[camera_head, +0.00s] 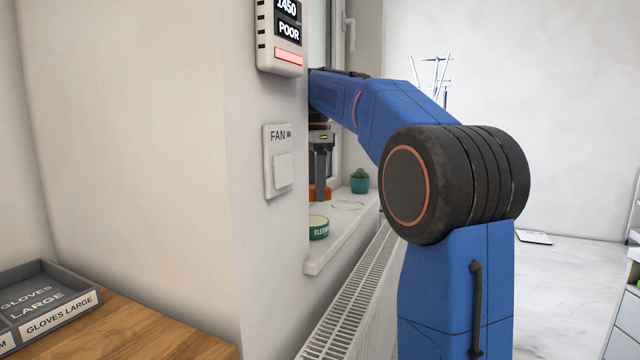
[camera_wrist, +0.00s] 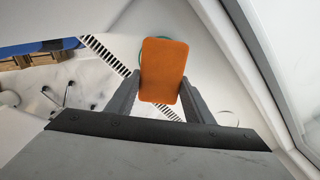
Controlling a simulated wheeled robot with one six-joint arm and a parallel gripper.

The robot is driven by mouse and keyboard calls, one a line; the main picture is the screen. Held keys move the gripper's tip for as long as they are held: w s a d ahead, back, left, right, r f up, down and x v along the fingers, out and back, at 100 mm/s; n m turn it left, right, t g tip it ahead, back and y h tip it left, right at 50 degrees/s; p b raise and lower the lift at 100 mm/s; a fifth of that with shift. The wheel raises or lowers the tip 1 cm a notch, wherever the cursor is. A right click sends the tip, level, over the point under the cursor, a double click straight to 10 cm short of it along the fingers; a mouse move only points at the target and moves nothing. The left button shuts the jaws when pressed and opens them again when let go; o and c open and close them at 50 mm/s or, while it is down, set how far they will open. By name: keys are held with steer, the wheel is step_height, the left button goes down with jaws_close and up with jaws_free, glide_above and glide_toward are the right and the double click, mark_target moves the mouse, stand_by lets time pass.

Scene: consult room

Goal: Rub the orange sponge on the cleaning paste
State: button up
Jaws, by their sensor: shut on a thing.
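The orange sponge (camera_wrist: 163,70) is held between the two fingers of my gripper (camera_wrist: 160,92) in the wrist view. In the head view, the sponge (camera_head: 318,193) shows partly at the tip of my gripper (camera_head: 320,178), low over the window sill (camera_head: 345,232). The cleaning paste (camera_head: 318,228) is a round green tin with a pale top, on the sill nearer the head camera than the sponge. In the wrist view the sponge covers most of the tin, and only a green rim (camera_wrist: 141,50) shows. I cannot tell whether the sponge touches the sill or the tin.
A wall corner with a fan switch (camera_head: 278,161) and a display (camera_head: 281,35) is close to the left of my arm. A white radiator (camera_head: 350,297) is below the sill. A glove tray (camera_head: 45,302) lies on the wooden top.

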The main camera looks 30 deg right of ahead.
mark_target(317, 220)
steer(key=shift+f, duration=2.45)
steer(key=shift+f, duration=0.6)
stand_by(0.4)
steer(key=shift+r, duration=3.55)
steer(key=shift+s, duration=0.1)
